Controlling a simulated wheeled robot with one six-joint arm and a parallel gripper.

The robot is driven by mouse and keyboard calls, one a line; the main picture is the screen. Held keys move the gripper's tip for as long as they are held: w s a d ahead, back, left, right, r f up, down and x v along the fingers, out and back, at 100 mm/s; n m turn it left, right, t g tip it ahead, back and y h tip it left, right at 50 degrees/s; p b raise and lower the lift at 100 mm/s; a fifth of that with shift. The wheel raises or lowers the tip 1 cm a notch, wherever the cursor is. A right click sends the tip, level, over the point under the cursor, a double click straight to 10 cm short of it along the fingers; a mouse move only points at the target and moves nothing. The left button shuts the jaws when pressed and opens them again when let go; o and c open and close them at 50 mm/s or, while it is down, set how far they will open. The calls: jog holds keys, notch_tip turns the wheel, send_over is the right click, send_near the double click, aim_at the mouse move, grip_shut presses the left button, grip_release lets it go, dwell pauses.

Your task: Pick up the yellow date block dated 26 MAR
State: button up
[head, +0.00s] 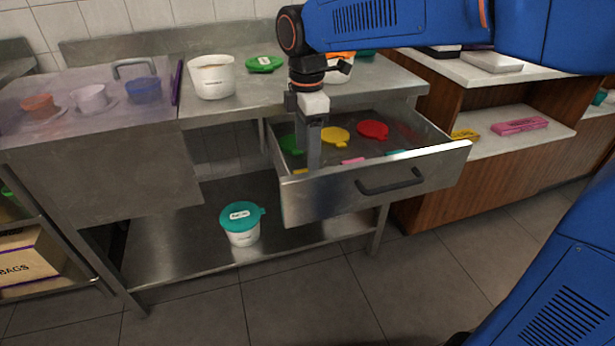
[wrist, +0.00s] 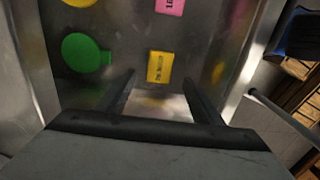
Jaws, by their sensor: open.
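A yellow block (wrist: 160,67) with dark print lies on the drawer floor in the wrist view; its print is too small to read. In the head view a sliver of yellow (head: 300,171) shows at the drawer's front left, beside my gripper (head: 314,168). My gripper points down into the open drawer (head: 375,190). In the wrist view its two fingers (wrist: 160,88) are apart and empty, with the yellow block between and beyond their tips. A pink block (wrist: 171,6) with dark print lies farther along.
The drawer also holds a green lid (head: 291,143), a yellow lid (head: 335,136), a red lid (head: 373,129) and a teal piece (head: 397,153). The drawer's metal walls stand close around my gripper. A white tub (head: 211,77) stands on the counter above.

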jog(key=shift+f, duration=3)
jog(key=shift+c, duration=0.6)
jog(key=c, duration=1)
